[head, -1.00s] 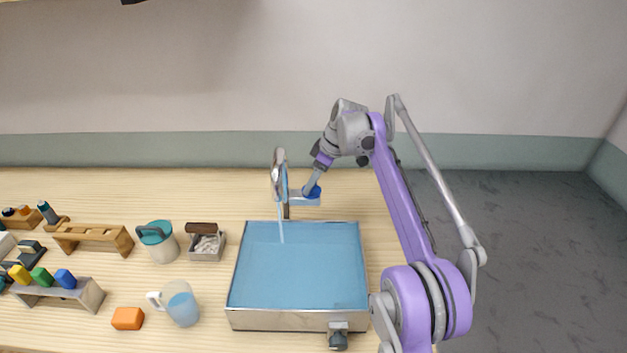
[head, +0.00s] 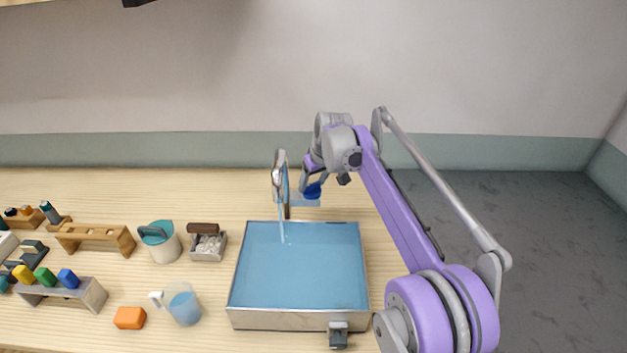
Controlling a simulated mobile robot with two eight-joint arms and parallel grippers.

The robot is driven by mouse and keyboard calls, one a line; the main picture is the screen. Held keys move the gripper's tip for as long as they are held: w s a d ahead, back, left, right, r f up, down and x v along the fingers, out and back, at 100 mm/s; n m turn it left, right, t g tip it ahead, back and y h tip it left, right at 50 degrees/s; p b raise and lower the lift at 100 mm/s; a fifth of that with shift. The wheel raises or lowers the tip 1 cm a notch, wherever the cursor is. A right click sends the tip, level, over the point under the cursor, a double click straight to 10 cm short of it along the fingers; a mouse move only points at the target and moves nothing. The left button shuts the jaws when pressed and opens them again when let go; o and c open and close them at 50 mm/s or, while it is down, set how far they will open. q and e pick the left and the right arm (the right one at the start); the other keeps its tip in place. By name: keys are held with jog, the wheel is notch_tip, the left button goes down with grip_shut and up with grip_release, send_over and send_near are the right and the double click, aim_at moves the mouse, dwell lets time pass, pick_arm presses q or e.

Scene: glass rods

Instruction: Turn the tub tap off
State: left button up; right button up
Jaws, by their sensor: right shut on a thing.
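The tub (head: 232,319) is a wide metal basin filled with blue water on the wooden table. The tap (head: 279,172) stands behind its back edge, with a curved metal spout. A thin stream of water runs from the spout into the tub. A blue tap handle (head: 312,191) sits just right of the spout. My right gripper (head: 311,182) is at the handle and shut on it; the arm partly hides its fingers. My left gripper is not in view.
A drain valve (head: 338,335) sticks out of the tub's front. The table right of the tub is clear.

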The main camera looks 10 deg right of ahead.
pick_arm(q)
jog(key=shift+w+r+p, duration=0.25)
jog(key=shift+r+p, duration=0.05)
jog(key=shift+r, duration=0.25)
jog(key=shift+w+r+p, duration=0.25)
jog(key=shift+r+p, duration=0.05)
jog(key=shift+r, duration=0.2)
pick_arm(e)
jog(key=m+h, duration=0.2)
jog(key=m, duration=0.4)
jog(key=shift+a+r, duration=0.1)
jog(key=shift+a, duration=0.05)
jog(key=shift+h, duration=0.3)
jog(key=o, duration=1.4)
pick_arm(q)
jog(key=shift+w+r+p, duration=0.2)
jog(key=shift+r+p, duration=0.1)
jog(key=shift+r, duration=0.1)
pick_arm(e)
jog(key=v, duration=1)
jog(key=shift+s+r, duration=0.2)
jog(key=shift+r, duration=0.15)
